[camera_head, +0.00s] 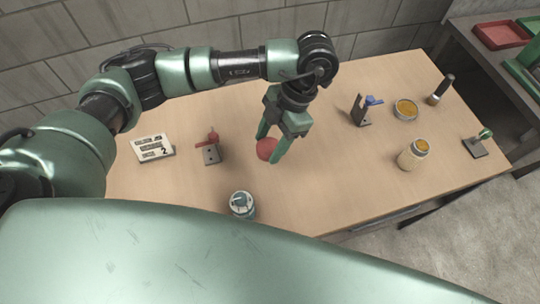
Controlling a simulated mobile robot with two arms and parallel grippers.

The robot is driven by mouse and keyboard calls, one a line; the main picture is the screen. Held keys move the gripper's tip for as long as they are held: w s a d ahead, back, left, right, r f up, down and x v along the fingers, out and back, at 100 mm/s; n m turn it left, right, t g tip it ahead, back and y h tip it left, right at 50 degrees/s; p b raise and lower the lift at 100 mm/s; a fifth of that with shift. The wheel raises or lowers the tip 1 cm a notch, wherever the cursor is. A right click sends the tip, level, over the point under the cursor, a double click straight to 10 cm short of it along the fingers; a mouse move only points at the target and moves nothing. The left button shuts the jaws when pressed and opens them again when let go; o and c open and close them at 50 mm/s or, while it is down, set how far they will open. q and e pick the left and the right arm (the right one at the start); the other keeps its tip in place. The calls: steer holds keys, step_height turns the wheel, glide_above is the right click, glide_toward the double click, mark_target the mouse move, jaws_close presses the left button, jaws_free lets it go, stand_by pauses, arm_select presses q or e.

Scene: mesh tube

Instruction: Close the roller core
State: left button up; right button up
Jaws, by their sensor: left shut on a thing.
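My left gripper (269,146) reaches down over the middle of the wooden table. Its two green fingers are shut on a round red piece (265,149), which is partly hidden by the fingers. I cannot tell whether the red piece touches the table. I cannot tell for sure which thing is the roller core. My right gripper is not in view.
On the table (330,185) are a white label block (153,147), a red-handled clamp (211,151), a teal-and-white jar (242,205), a blue-handled clamp (362,109), an orange-filled dish (405,109), a dark-handled tool (441,90) and a green-knobbed piece (478,145). The front middle is clear.

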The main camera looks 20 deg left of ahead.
mark_target(270, 146)
arm_select(q)
step_height(270, 146, up, 7)
steer(key=shift+f, duration=0.2)
stand_by(0.6)
